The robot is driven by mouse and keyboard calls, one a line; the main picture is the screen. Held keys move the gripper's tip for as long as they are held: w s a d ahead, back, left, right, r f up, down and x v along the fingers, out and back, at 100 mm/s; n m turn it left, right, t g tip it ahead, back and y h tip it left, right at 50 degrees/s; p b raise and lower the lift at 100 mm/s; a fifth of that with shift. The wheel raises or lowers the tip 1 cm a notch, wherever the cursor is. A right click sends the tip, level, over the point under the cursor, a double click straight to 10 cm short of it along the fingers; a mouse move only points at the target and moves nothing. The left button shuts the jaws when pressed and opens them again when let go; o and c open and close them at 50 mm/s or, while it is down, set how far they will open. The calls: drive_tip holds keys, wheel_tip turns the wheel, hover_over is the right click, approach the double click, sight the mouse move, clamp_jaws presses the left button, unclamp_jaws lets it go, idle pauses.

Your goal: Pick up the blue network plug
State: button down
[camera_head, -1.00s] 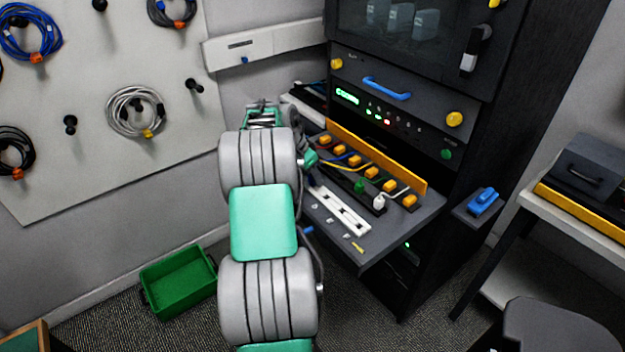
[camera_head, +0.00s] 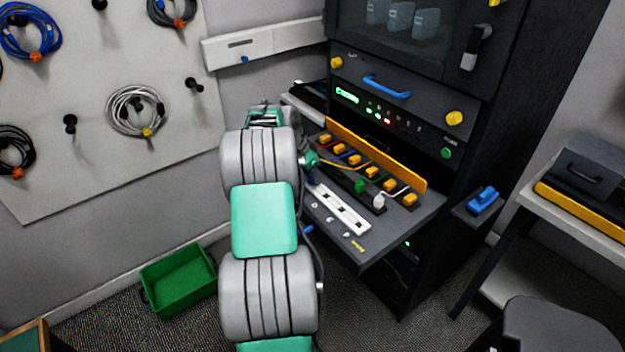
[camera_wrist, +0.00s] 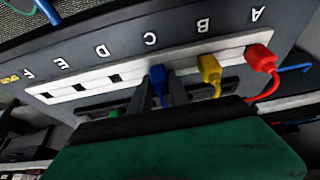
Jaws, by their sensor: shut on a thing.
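The blue network plug (camera_wrist: 157,80) shows in the wrist view, pinched between the two dark fingers of my gripper (camera_wrist: 160,92). Its front end overlaps the white port strip (camera_wrist: 66,89) at the place under the letter C; I cannot tell whether it sits in the port or just in front of it. A yellow plug (camera_wrist: 209,68) is at B and a red plug (camera_wrist: 261,58) at A, close beside it.
The pull-out shelf (camera_head: 375,240) also carries orange-yellow blocks (camera_head: 389,185), a green plug (camera_head: 360,186) and a white plug (camera_head: 379,201). A yellow bar (camera_head: 376,156) borders its back. A green bin (camera_head: 180,284) stands on the floor at left.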

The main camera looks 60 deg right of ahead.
drive_tip(key=shift+r, duration=0.1)
drive_tip(key=shift+r, duration=0.3)
wheel_tip(320, 180, up, 3)
drive_tip(key=shift+f, duration=0.2)
drive_tip(key=s+a+r, duration=0.5)
drive_tip(key=a+r, duration=0.8)
drive_tip(key=shift+p, duration=0.45)
drive_tip(key=shift+w+a, duration=0.1)
